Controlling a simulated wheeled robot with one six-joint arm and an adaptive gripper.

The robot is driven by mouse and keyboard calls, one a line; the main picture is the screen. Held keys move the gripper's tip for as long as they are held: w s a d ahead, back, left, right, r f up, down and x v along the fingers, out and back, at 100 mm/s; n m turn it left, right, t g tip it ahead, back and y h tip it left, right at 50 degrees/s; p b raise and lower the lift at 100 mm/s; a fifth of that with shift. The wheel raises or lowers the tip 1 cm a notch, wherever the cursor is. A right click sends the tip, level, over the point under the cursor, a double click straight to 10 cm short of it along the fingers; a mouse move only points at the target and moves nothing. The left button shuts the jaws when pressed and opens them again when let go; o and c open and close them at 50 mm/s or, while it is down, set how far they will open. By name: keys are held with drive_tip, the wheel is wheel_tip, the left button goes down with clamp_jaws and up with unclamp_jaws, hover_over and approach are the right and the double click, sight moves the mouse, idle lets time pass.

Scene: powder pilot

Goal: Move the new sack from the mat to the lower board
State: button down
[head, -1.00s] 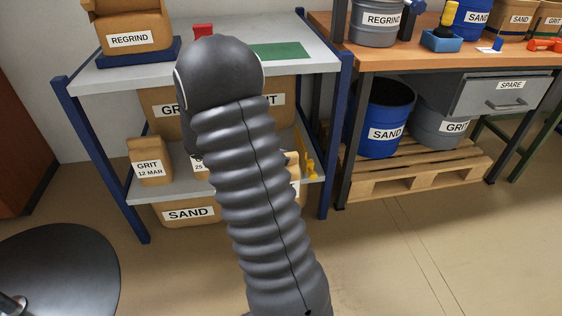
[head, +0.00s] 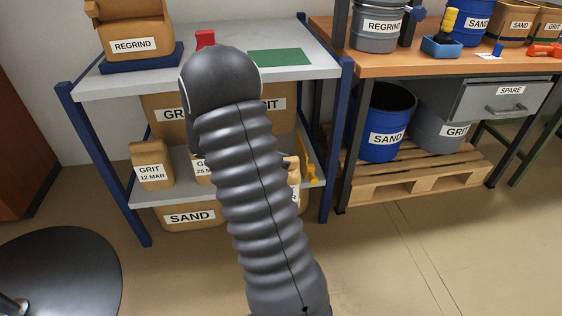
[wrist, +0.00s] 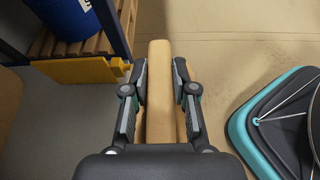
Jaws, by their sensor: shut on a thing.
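The new sack is a tan paper sack, and in the wrist view the held sack (wrist: 160,100) stands between the two fingers of my gripper (wrist: 160,72), which is shut on it. In the head view my arm hides the gripper and most of the sack; a tan edge with a white label (head: 294,187) shows right of the arm, at the lower board's height. The lower board (head: 168,197) is a grey shelf; its surface (wrist: 65,125) lies left of the held sack in the wrist view. Contact with the board cannot be told. The green mat (head: 279,57) on the top shelf is bare.
A GRIT 12 MAR sack (head: 152,166) stands at the board's left; another sack (head: 202,169) is partly behind my arm. A yellow piece (wrist: 80,70) is at the board's right end. Blue posts (head: 336,150) frame the rack. Open floor lies in front.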

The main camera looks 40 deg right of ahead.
drive_tip(key=w+d+p, duration=0.2)
drive_tip(key=w+d, duration=0.3)
drive_tip(key=w, duration=0.3)
drive_tip(key=w+d+f+p, duration=0.1)
drive_tip(key=w+d+p, duration=0.1)
drive_tip(key=w+d, duration=0.3)
drive_tip(key=shift+w+d+f+p, duration=0.25)
drive_tip(key=shift+w+p, duration=0.1)
drive_tip(key=shift+w, duration=1.6)
drive_tip(key=shift+f, duration=0.6)
drive_tip(key=c, duration=0.8)
unclamp_jaws()
drive_tip(key=shift+c, duration=0.2)
drive_tip(key=o, duration=0.6)
drive_tip(key=shift+f, duration=0.1)
drive_tip(key=shift+c, duration=0.2)
